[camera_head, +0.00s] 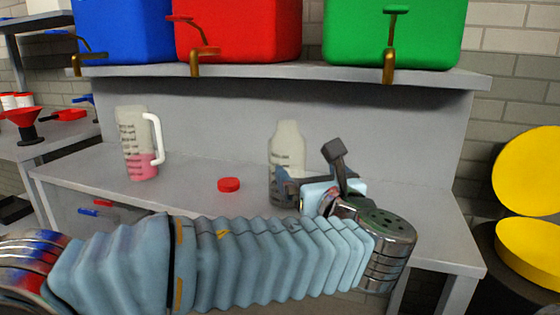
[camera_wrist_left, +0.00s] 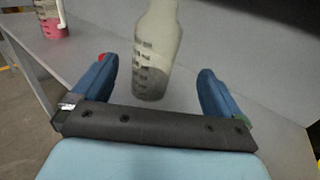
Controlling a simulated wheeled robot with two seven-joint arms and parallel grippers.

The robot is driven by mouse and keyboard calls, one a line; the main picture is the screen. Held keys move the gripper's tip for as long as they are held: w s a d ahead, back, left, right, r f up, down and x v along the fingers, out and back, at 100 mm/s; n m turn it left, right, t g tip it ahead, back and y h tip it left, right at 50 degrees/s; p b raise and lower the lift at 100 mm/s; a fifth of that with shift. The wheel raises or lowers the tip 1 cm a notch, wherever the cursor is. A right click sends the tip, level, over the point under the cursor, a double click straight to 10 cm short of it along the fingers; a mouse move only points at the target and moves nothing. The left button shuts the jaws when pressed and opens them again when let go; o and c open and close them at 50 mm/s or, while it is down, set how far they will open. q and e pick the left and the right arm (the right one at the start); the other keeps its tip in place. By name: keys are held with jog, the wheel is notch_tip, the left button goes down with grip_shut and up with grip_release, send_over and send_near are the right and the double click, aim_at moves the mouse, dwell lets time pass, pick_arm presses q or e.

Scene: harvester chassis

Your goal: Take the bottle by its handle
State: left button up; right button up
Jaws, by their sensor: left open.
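A pale grey bottle (camera_head: 287,146) with dark markings stands upright on the bench, right of centre in the head view. It also shows in the left wrist view (camera_wrist_left: 158,50), standing just beyond and between the open fingers. No handle on it can be made out. My left gripper (camera_wrist_left: 152,85) is open and empty, with one blue finger on each side of the bottle's line. In the head view my left gripper (camera_head: 282,185) is at the bottle's lower part and hides some of it. Contact cannot be told. My right gripper is not in view.
A measuring jug (camera_head: 138,150) with pink liquid and a white handle stands to the left on the bench (camera_head: 190,180). A red cap (camera_head: 229,185) lies between jug and bottle. Blue, red and green containers with taps sit on the shelf (camera_head: 270,73) above.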

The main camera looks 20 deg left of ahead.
aim_at(295, 154)
pick_arm(q)
jog(key=x, duration=0.8)
jog(key=shift+w+a+r+p, duration=0.3)
jog(key=shift+r, duration=0.05)
jog(key=x, duration=0.5)
jog(key=shift+w+a+f, duration=0.25)
jog(key=shift+a+f, duration=0.1)
jog(key=shift+f, duration=0.05)
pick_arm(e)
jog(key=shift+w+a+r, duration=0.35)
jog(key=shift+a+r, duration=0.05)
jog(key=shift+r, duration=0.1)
pick_arm(q)
jog(key=shift+c, duration=0.3)
